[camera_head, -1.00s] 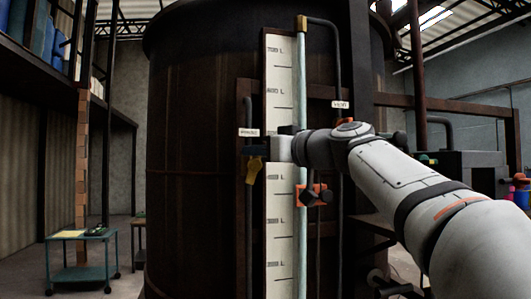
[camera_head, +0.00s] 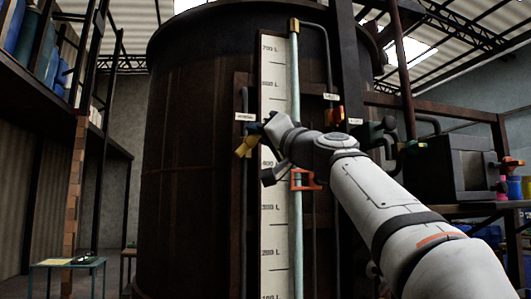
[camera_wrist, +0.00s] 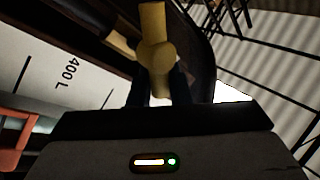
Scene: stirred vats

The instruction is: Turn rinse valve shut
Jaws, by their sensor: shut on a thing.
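A yellow valve handle (camera_head: 245,146) is on a thin dark pipe left of the white level scale (camera_head: 275,200), just below a small white label (camera_head: 246,117) too small to read surely. In the head view the handle slants down to the left. My gripper (camera_head: 255,131) reaches it from the right, across the scale. In the wrist view the yellow handle (camera_wrist: 154,45) stands between the dark fingers of my gripper (camera_wrist: 158,88), which are shut on it. The fingertips are partly hidden.
A big dark vat (camera_head: 190,170) fills the middle. An orange bracket (camera_head: 304,181) sits on the sight tube right of the scale, below my wrist. A second pipe with a label (camera_head: 330,97) runs farther right. A small table (camera_head: 68,264) stands lower left.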

